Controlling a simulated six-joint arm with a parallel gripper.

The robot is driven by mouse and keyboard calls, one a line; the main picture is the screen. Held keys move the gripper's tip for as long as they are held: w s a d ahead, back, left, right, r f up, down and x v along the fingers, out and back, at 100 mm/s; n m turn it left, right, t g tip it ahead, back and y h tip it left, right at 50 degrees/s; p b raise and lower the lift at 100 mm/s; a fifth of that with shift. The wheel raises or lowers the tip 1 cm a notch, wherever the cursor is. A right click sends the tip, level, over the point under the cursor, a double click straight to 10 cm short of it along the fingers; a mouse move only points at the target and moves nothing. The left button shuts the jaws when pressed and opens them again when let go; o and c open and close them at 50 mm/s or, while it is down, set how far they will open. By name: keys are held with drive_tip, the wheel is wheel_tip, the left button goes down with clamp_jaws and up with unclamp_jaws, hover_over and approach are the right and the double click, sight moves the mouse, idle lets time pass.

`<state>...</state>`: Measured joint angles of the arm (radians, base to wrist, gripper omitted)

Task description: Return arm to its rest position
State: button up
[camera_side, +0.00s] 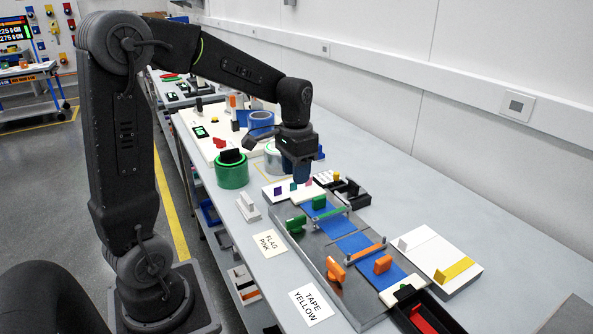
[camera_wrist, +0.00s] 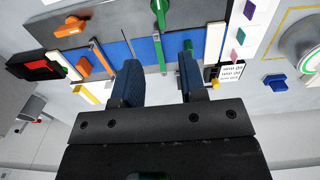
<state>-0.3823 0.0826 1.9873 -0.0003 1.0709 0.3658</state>
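My gripper (camera_side: 302,174) hangs at the end of my bent arm, fingers down, above the bench near the white block with small coloured flags (camera_side: 292,188). In the wrist view, the two blue-padded fingers of my gripper (camera_wrist: 158,70) stand well apart with nothing between them. The grey plate with the blue strip (camera_wrist: 118,50) shows beyond the fingertips. In the side view the fingers partly overlap, so the exact height above the bench is hard to tell.
A green tape roll (camera_side: 232,172) stands left of my gripper. The metal plate (camera_side: 300,246) carries green and orange knobs. A white block with a yellow strip (camera_side: 440,262) lies to the right. Paper labels lie along the front edge. The bench's back right is clear.

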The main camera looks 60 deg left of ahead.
drive_tip(key=s+d+r+t, duration=0.2)
drive_tip(key=s+d, duration=0.4)
drive_tip(key=s, duration=0.1)
drive_tip(key=s+d+r+t, duration=0.3)
drive_tip(key=s+d, duration=0.4)
drive_tip(key=shift+d+r+t, duration=0.2)
drive_tip(key=shift+r+t, duration=0.1)
